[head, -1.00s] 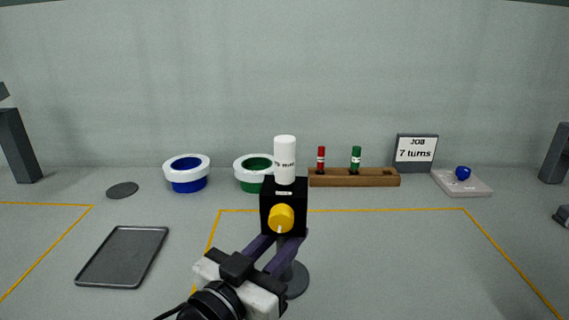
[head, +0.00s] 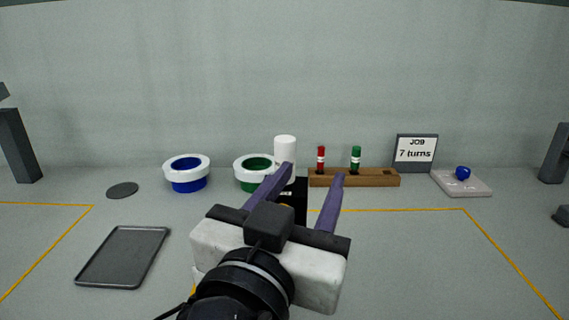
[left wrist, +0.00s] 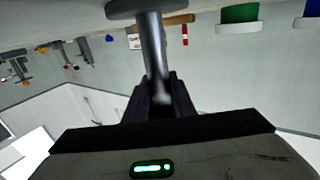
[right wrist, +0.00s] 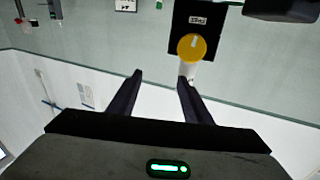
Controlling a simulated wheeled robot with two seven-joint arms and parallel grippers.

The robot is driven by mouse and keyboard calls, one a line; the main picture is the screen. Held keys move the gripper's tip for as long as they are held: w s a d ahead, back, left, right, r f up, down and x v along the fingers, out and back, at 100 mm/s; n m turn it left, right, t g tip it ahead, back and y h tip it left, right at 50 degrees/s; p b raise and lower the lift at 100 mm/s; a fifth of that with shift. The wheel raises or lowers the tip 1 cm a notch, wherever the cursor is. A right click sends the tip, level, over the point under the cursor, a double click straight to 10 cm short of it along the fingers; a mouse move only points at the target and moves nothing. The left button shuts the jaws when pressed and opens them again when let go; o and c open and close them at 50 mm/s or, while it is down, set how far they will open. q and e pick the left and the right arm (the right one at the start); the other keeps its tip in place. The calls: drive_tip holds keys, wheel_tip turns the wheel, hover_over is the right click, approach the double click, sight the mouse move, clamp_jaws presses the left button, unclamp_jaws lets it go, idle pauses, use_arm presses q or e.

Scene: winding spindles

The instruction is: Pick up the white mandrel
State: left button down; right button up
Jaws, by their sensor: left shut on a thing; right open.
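That gripper is open and empty.
Behind are a blue bowl (head: 187,183) and a green bowl (head: 250,182) with white rims, and a wooden rack (head: 375,179) with red and green pegs. A sign (head: 416,152) reads "JOB 7 turns". An empty dark tray (head: 95,280) lies at left.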

use_arm(q)
drive_tip(key=shift+f, duration=0.55)
use_arm(e)
drive_tip(key=shift+n+y, duration=0.9)
drive_tip(key=w, duration=0.1)
drive_tip(key=w+a, duration=0.1)
drive_tip(key=w, duration=0.1)
drive_tip(key=w+a, duration=0.1)
drive_tip(key=w, duration=0.1)
drive_tip(key=shift+a, duration=0.25)
drive_tip(key=shift+a+x, duration=0.15)
drive_tip(key=shift+x, duration=1.2)
drive_tip(key=shift+a+x, duration=0.15)
drive_tip(key=shift+x, duration=1.2)
drive_tip(key=shift+w+r, duration=0.1)
clamp_jaws()
use_arm(q)
drive_tip(key=c, duration=1.5)
unclamp_jaws()
drive_tip(key=shift+c, duration=0.2)
drive_tip(key=shift+o, duration=0.7)
drive_tip(key=shift+r, duration=0.15)
use_arm(e)
wheel_tip(320, 180, up, 10)
hover_over(291, 150)
drive_tip(key=w, duration=0.5)
